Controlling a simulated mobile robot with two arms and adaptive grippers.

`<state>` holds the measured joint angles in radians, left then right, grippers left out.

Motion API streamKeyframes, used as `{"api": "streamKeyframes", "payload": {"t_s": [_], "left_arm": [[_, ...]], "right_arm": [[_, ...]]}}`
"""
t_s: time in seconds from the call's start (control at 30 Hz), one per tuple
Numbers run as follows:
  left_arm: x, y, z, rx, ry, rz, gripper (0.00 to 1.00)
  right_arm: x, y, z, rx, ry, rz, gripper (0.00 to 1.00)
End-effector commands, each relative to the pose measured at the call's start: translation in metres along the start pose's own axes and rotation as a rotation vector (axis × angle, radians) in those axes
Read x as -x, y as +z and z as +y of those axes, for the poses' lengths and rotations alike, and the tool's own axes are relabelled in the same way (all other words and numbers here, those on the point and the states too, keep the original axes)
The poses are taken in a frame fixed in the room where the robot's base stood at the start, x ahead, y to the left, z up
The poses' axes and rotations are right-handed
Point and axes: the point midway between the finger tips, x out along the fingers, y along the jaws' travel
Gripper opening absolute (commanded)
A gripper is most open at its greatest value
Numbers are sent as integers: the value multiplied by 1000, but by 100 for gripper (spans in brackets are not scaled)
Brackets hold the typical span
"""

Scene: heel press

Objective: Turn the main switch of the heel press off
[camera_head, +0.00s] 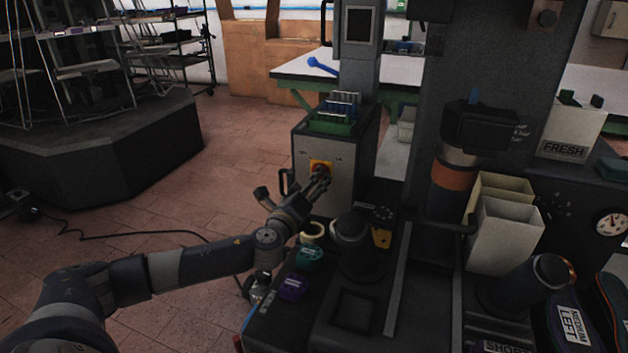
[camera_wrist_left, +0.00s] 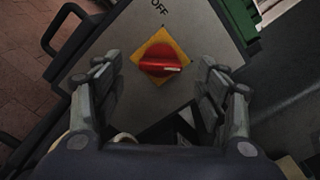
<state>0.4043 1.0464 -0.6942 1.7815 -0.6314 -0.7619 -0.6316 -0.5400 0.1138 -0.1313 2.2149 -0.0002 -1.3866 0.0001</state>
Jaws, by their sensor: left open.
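The main switch is a red rotary knob on a yellow plate (camera_head: 321,166), set on the front of a grey control box (camera_head: 345,187). In the left wrist view the red knob (camera_wrist_left: 160,60) lies between my finger pads, its white mark pointing right. The word OFF is printed on the panel above it in that view. My left gripper (camera_head: 294,188) is open in front of the box; its fingers (camera_wrist_left: 160,82) spread on both sides of the knob with gaps showing. The camera cannot show whether the fingertips reach the knob's depth. My right gripper is out of view.
A green tray (camera_head: 332,122) sits on top of the control box. A black handle (camera_wrist_left: 63,30) sticks out at the box's side. Below my gripper are a tape roll (camera_head: 312,232), teal and purple items, and a dark cylinder (camera_head: 353,240). Floor at left is open, with a cable.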

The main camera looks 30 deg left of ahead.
Motion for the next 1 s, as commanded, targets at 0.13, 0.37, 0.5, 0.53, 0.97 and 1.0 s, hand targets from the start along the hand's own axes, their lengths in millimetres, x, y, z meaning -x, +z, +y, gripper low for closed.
{"api": "streamKeyframes", "payload": {"t_s": [0.13, 0.37, 0.5, 0.53, 0.97, 1.0], "left_arm": [[-19, 0, 0, 2, 0, -2, 67], [-32, 0, 0, 1, 0, 0, 67], [-33, 0, 0, 1, 0, 0, 67], [-33, 0, 0, 1, 0, 0, 67], [-33, 0, 0, 1, 0, 0, 22], [-33, 0, 0, 1, 0, 0, 22]], "right_arm": [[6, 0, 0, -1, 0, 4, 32], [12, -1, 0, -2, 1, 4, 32], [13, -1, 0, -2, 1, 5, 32], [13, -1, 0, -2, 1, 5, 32], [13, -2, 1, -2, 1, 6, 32], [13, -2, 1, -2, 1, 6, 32]]}}
